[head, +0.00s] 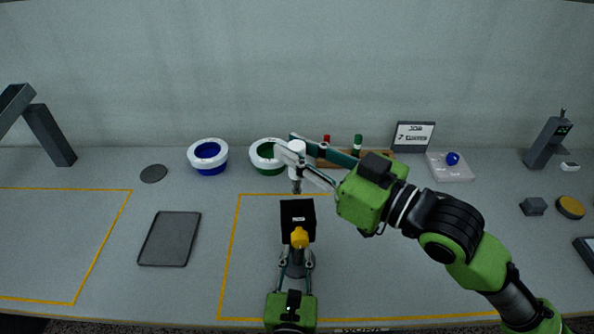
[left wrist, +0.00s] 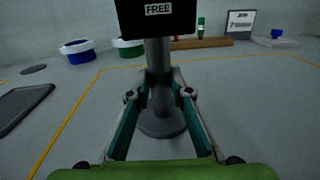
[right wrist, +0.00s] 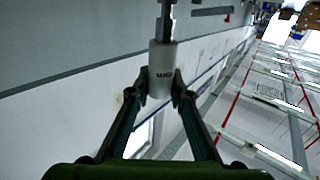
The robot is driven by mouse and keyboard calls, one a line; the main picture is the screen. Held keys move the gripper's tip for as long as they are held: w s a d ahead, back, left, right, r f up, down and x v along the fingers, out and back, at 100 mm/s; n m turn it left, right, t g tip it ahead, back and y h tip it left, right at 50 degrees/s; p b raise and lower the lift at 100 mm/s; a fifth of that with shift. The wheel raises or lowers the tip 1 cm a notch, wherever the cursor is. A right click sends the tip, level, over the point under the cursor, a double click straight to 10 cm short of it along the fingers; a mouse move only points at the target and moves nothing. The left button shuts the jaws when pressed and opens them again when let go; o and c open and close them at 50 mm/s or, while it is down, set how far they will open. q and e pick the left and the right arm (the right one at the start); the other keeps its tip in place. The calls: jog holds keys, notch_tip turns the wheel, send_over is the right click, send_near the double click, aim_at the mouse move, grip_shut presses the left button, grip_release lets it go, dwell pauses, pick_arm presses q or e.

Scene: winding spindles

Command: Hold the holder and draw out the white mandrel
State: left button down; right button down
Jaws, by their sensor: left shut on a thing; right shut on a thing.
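The holder (head: 297,212) is a black block marked FREE on a grey post with a round base, with a yellow knob (head: 299,237) on its near side. In the left wrist view the post (left wrist: 158,80) stands between the fingers of my left gripper (left wrist: 158,92), which is shut on it below the block. My right gripper (head: 296,151) is shut on the white mandrel (right wrist: 162,70), which hangs upright over the holder in the head view (head: 297,161). Its grey shaft (head: 296,186) points down and seems to end just short of the block.
A blue bowl (head: 209,150) and a green bowl (head: 266,155) with white rings stand behind. A wooden rack (head: 385,158) holds red and green spindles. A dark tray (head: 170,239) lies at left. A sign (head: 413,136) stands at the back. The mat beside the holder is clear.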

pick_arm(q)
jog(key=shift+s+f, duration=0.1)
jog(key=shift+f, duration=0.25)
pick_arm(e)
jog(key=shift+r, duration=0.6)
pick_arm(q)
jog(key=c, duration=1.8)
grip_release()
jog(key=shift+o, duration=0.2)
jog(key=shift+r, duration=0.15)
pick_arm(e)
jog(key=shift+w+f, duration=0.1)
